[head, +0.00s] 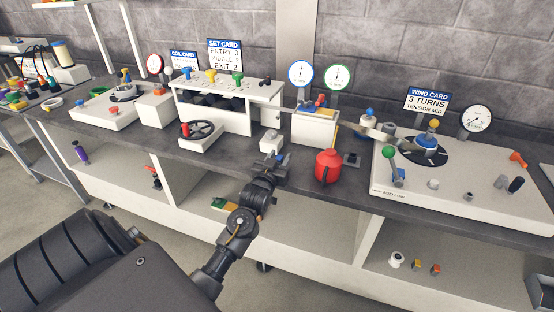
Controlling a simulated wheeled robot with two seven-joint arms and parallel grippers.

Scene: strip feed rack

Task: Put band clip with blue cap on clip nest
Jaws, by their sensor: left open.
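I cannot tell for sure which fixture is the clip nest. A small white block (270,144) at the bench's front edge and a small dark block (351,160) right of the red can are possible ones. My left gripper (274,162) is open and seems empty, just in front of the white block and left of the red can. It is well to the left of the blue-capped piece. My right gripper is not in view.
The red can (328,166) stands close to the right of my left gripper. The white feed rack (228,105) with coloured knobs is behind left. The winding unit (455,190), with a green-knobbed lever (389,153), fills the right. Shelves lie below the bench.

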